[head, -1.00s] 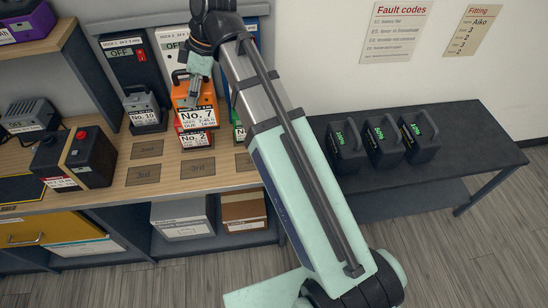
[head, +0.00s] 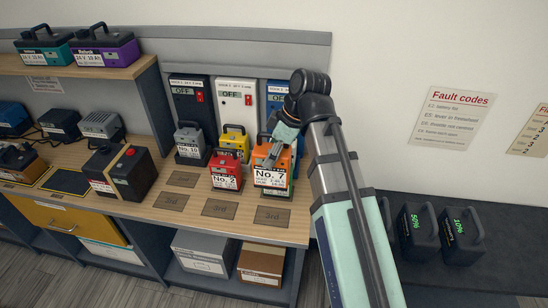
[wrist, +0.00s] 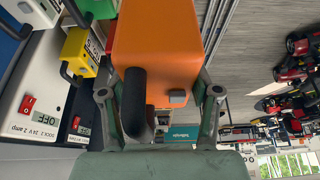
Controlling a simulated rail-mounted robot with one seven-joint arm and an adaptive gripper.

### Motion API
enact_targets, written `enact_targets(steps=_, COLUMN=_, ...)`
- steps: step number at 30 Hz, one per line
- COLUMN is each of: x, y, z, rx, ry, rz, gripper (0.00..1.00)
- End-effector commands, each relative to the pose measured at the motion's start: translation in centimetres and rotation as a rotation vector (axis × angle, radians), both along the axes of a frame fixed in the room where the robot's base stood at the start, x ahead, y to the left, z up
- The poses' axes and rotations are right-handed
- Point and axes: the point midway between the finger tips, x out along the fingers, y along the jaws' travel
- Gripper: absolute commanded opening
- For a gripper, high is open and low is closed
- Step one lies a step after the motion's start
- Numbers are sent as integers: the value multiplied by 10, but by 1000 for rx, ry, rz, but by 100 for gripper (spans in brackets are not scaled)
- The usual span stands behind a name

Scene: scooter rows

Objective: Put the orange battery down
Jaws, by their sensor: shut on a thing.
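The orange battery (head: 271,180), labelled No. 7, is upright in front of the right-hand dock, just right of the red No. 2 battery (head: 226,180). My gripper (head: 273,152) is shut on it from above. In the wrist view the orange battery (wrist: 158,45) fills the space between my fingers (wrist: 160,98), with its black handle close to the palm. I cannot tell whether its base touches the bench or another battery behind it. My arm hides part of the area to its right.
A yellow battery (head: 235,140) and the grey No. 10 battery (head: 189,148) stand near the OFF docks. Floor plates marked 3rd (head: 272,216) lie bare along the bench front. Dark batteries (head: 418,235) stand on the right-hand low bench.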

Motion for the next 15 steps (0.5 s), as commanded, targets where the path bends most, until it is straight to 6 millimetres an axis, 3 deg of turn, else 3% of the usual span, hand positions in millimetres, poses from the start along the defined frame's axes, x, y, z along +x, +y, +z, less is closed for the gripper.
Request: enact_targets(steps=15, x=-1, y=0, z=-81, rx=1, ry=2, rz=1, gripper=0)
